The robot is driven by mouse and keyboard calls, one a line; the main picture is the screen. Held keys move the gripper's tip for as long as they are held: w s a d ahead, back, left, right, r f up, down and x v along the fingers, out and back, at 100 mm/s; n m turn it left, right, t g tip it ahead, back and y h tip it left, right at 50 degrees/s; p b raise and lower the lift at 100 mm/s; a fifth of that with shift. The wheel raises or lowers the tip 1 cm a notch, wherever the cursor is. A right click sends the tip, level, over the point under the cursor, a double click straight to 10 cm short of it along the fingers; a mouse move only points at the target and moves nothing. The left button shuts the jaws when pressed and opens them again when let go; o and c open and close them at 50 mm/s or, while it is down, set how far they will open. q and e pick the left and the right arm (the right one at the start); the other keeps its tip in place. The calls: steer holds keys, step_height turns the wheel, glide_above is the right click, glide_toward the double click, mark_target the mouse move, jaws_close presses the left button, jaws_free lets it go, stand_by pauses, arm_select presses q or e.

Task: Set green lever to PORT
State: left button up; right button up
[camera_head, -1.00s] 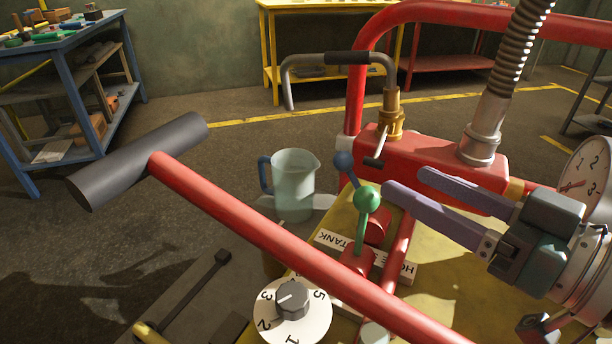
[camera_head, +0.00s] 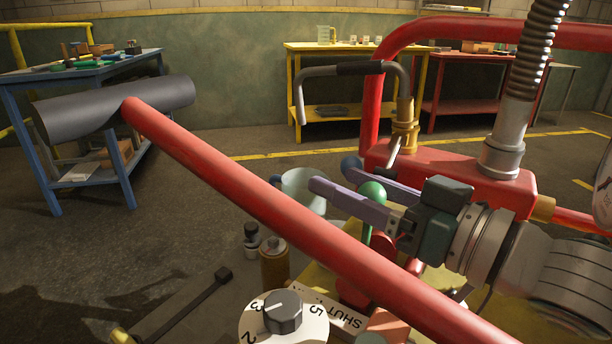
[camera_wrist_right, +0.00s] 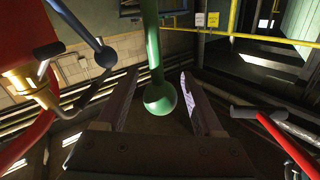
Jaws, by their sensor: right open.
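The green lever (camera_head: 372,193) shows in the head view as a green ball on a green stem, rising near the red blocks on the yellow panel. My right gripper (camera_head: 331,179) has come in from the right at ball height, its purple fingers on either side of the lever. In the right wrist view, the green ball (camera_wrist_right: 160,98) sits between the two open fingers (camera_wrist_right: 160,112), with a gap on each side. A label plate reading SHUT (camera_head: 340,318) shows below; no PORT marking is legible. The lever's base is partly hidden by the red bar. My left gripper is not in view.
A red bar (camera_head: 250,200) with a dark cylinder end (camera_head: 110,108) crosses in front of the lever. A numbered dial (camera_head: 284,315) is at the front.

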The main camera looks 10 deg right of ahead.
steer(key=shift+w+a, duration=0.15)
steer(key=shift+w, duration=0.05)
jaws_close()
stand_by(0.5)
stand_by(0.9)
